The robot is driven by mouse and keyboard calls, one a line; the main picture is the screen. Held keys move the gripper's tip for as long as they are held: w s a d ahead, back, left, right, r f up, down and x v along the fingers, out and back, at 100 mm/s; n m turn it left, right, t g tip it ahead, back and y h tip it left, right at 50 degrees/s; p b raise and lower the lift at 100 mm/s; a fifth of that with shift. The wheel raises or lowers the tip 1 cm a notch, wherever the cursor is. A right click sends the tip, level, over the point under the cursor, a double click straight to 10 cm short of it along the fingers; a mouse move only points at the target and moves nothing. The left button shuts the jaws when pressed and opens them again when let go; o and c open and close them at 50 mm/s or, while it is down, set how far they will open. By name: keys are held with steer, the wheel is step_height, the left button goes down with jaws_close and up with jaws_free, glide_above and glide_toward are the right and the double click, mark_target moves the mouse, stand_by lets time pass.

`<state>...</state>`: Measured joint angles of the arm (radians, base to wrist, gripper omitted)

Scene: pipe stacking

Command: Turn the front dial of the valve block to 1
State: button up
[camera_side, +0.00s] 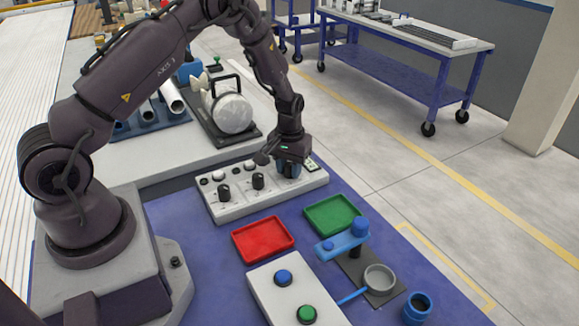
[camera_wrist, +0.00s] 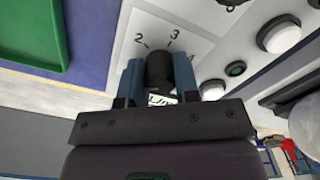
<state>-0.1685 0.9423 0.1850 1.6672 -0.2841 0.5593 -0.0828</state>
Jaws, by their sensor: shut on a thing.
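The white valve block (camera_side: 262,190) lies on the blue work surface in the side view. Two black dials, one (camera_side: 224,193) at left and one (camera_side: 258,181) in the middle, show on its face. My gripper (camera_side: 289,170) is down at the block's right end and hides what it holds there. In the wrist view my gripper (camera_wrist: 160,78) has its two blue fingers shut on the sides of a black dial (camera_wrist: 159,64). A printed 2 and 3 show around this dial; another mark by the right finger is partly covered. The dial's pointer cannot be made out.
White round buttons (camera_wrist: 281,36) sit beside the gripped dial. A red tray (camera_side: 263,240) and a green tray (camera_side: 332,215) lie in front of the block. A blue-armed fixture (camera_side: 342,246) stands to the right. A machine with a round white part (camera_side: 232,112) stands behind.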

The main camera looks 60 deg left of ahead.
mark_target(288, 164)
steer(key=o, duration=0.9)
step_height(288, 164, up, 13)
steer(key=shift+r, duration=0.1)
steer(key=s+d+r+m+t, duration=0.2)
steer(key=s+d+r, duration=0.2)
steer(key=s+r, duration=0.2)
steer(key=s+d+r+m+t, duration=0.1)
steer(key=s+d+r+m, duration=0.1)
steer(key=s+d+r, duration=0.2)
steer(key=s+d+r+m+t, duration=0.2)
steer(key=s+d+r, duration=0.3)
steer(key=s+r, duration=0.3)
steer(key=shift+s+d+r+m+t, duration=0.15)
steer(key=shift+s+m, duration=0.1)
steer(key=shift+s, duration=0.75)
steer(key=shift+s+a+r+m+t, duration=0.15)
steer(key=shift+s+m, duration=0.1)
steer(key=shift+s, duration=0.7)
